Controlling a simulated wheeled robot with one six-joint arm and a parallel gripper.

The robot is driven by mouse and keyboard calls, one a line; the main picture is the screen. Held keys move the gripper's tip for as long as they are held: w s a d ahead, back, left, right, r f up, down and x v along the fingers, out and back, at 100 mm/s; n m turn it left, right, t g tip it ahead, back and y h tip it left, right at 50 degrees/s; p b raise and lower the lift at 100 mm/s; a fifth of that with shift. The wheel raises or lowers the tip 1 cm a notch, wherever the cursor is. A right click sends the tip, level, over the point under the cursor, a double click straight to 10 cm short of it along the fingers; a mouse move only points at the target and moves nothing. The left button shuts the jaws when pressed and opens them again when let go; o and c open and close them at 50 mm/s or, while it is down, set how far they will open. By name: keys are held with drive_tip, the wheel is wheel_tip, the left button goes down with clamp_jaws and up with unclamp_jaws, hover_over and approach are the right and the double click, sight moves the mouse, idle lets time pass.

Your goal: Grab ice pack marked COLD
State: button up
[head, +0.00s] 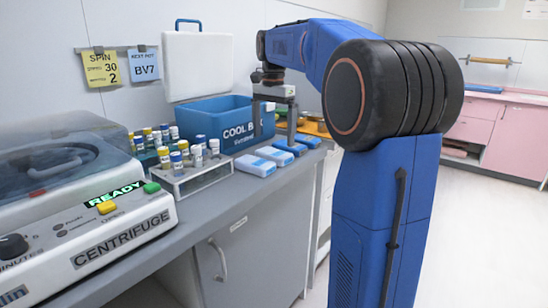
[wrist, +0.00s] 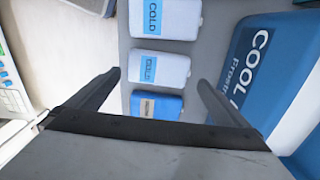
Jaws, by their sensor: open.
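A row of flat ice packs lies on the counter beside the blue box. In the wrist view, a white pack marked COLD (wrist: 165,20) is at the top, and a second white pack marked COLD (wrist: 160,70) is below it. A blue pack (wrist: 155,106) with a tan label I cannot read is lower still. My gripper (head: 274,140) is open and empty above the row. In the wrist view, its fingers (wrist: 159,79) stand apart on either side of the column of packs.
The blue COOL BOX (head: 205,122) stands close behind the packs, its white lid (head: 197,68) against the wall. A vial rack (head: 190,180) and the centrifuge (head: 95,215) are to the left. The counter's front edge is close to the packs.

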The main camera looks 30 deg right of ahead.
sight(274, 152)
drive_tip(key=shift+s+f, duration=0.1)
drive_tip(key=shift+f, duration=2.45)
drive_tip(key=shift+d, duration=0.1)
drive_tip(key=c, duration=0.9)
